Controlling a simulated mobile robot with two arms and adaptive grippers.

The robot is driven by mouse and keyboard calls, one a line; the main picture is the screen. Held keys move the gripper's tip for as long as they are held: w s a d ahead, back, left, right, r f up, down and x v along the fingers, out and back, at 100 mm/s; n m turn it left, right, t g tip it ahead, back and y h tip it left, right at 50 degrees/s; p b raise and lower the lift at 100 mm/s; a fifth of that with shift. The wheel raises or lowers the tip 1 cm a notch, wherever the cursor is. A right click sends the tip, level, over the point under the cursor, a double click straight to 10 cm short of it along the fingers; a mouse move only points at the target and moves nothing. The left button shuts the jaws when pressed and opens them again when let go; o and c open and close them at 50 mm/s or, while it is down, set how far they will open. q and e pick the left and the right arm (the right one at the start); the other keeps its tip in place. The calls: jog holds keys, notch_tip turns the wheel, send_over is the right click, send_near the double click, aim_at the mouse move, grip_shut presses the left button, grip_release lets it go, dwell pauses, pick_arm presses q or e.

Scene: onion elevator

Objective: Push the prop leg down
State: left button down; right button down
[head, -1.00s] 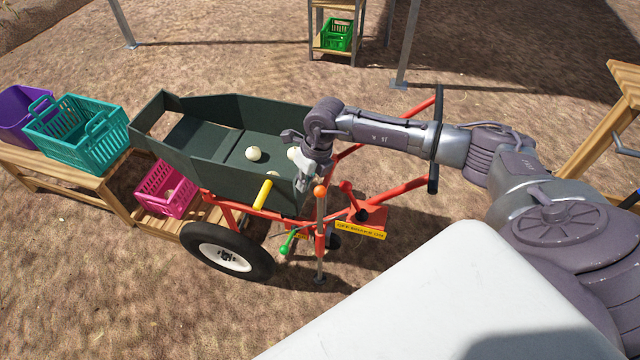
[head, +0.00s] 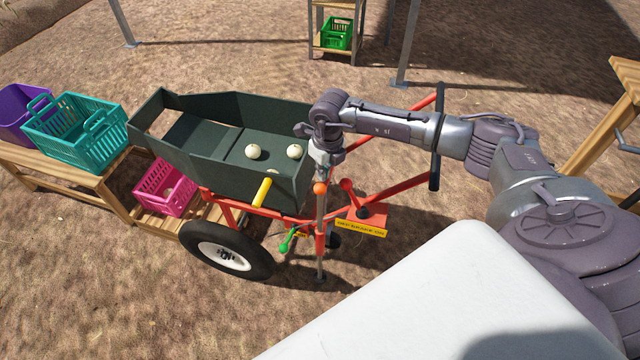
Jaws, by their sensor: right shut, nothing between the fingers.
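The prop leg (head: 321,235) is a grey upright post with an orange knob (head: 320,188) on top, at the front of the red-framed cart. Its foot reaches down to about ground level, and I cannot tell whether it touches. My right gripper (head: 321,168) is shut and empty, just above the orange knob, pointing down. I cannot tell whether it touches the knob. The cart's dark green hopper (head: 180,165) holds pale onions (head: 253,152). My left gripper is not in view.
A yellow handle (head: 262,192), a green-knobbed lever (head: 285,246) and a red lever (head: 348,187) are close to the leg. The cart's wheel (head: 227,250) is at left. A pink crate (head: 150,200) and a teal crate (head: 60,140) stand at left. The ground in front is open.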

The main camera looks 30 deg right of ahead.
aim_at(322, 187)
jog(key=shift+w+f+b, duration=0.2)
jog(key=shift+f+b, duration=1.45)
jog(key=shift+f, duration=0.95)
jog(key=shift+f, duration=0.1)
